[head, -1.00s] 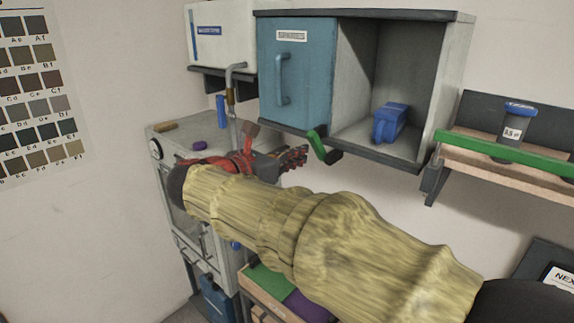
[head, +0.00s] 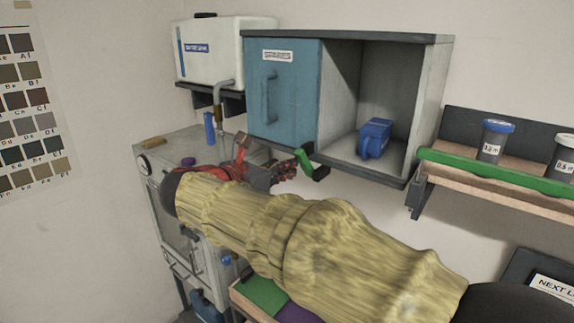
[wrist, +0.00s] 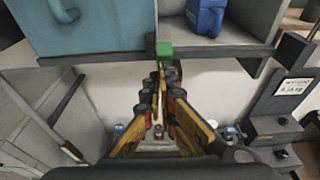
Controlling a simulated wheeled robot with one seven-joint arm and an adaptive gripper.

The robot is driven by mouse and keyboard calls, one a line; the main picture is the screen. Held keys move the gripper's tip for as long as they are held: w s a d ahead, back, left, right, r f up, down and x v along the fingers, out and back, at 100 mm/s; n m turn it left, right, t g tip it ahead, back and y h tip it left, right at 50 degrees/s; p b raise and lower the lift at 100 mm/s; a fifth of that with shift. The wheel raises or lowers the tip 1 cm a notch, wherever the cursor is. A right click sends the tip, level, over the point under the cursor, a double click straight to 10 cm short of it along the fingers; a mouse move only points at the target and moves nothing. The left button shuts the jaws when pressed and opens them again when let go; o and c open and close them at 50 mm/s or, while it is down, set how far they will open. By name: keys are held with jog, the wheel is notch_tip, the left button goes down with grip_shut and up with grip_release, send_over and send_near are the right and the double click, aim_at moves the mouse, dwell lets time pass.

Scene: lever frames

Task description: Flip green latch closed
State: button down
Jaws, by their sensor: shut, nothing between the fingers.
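The green latch (head: 304,163) hangs at the bottom edge of the cabinet, below the corner between the blue door and the open compartment. It slants down to the right and has a dark end piece. In the wrist view the green latch (wrist: 164,49) shows as a small green block just beyond the fingertips. My gripper (head: 295,173) is shut and empty, immediately left of the latch and slightly below it. In the wrist view my gripper (wrist: 160,76) has its fingers together, pointing at the latch. I cannot tell whether they touch it.
The blue door (head: 282,95) covers the cabinet's left side. A blue container (head: 374,139) stands in the open compartment. A shelf with a green front rail (head: 490,172) holds tubs at the right. A grey machine (head: 160,190) stands lower left, beneath a white tank (head: 205,60).

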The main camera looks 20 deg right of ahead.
aim_at(297, 149)
jog(key=shift+w+d+r+p, duration=0.1)
jog(key=shift+r+p, duration=0.2)
jog(key=shift+p, duration=0.45)
jog(key=r+g+y+p, duration=0.1)
jog(key=p, duration=0.3)
jog(key=w+d+r+g+y+p, duration=0.1)
jog(key=p, duration=0.4)
jog(key=shift+d+r, duration=0.15)
jog(key=shift+r, duration=0.25)
jog(key=y+p, duration=0.1)
jog(key=p, duration=0.1)
jog(key=d+g+y+p, duration=0.1)
jog(key=p, duration=0.2)
jog(key=shift+w+r, duration=0.25)
jog(key=shift+w, duration=0.1)
jog(key=shift+w+d+p, duration=0.15)
jog(key=shift+d+p, duration=0.05)
jog(key=shift+p, duration=0.2)
jog(key=shift+w+d+p, duration=0.15)
jog(key=shift+d+p, duration=0.05)
jog(key=shift+p, duration=0.2)
